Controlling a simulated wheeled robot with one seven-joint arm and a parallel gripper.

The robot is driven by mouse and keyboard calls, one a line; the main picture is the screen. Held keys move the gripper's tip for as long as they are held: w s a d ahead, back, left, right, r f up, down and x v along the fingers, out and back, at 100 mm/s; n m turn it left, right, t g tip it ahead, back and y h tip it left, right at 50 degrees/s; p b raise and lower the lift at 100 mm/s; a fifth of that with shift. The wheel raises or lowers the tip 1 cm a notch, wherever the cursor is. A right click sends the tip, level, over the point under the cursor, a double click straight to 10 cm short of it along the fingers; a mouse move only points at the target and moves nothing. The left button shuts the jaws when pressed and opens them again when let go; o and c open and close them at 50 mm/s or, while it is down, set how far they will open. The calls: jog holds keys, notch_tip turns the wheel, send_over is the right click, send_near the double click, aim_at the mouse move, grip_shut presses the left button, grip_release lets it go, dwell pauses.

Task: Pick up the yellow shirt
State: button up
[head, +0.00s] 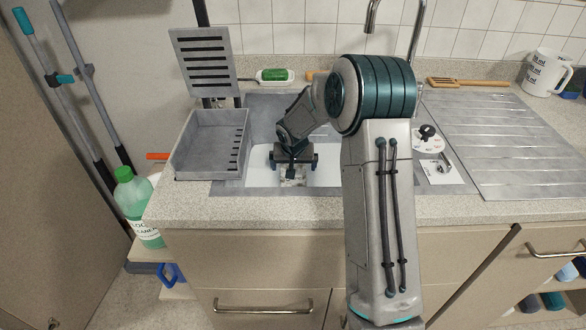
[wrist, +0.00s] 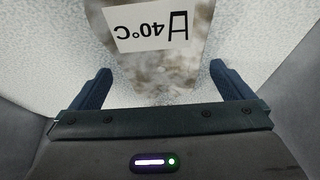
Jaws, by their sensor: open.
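I see no yellow shirt in either view. My gripper (head: 293,172) points down into the sink (head: 262,178), at the left of the counter. In the wrist view its two dark fingers (wrist: 160,82) are spread apart with nothing held between them. A mottled brown and whitish thing (wrist: 165,76) with a white label (wrist: 162,30) reading "40°C" upside down lies below and between the fingers. I cannot tell what it is. A pale textured surface surrounds it. My arm hides part of the sink in the head view.
A grey slotted tray (head: 205,158) stands left of the sink, with a slotted panel (head: 205,62) behind it. A ribbed draining surface (head: 500,145) is at right, with a white jug (head: 545,73) behind. A green bottle (head: 137,205) stands left of the counter.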

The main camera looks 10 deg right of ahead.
jog(key=c, duration=1.3)
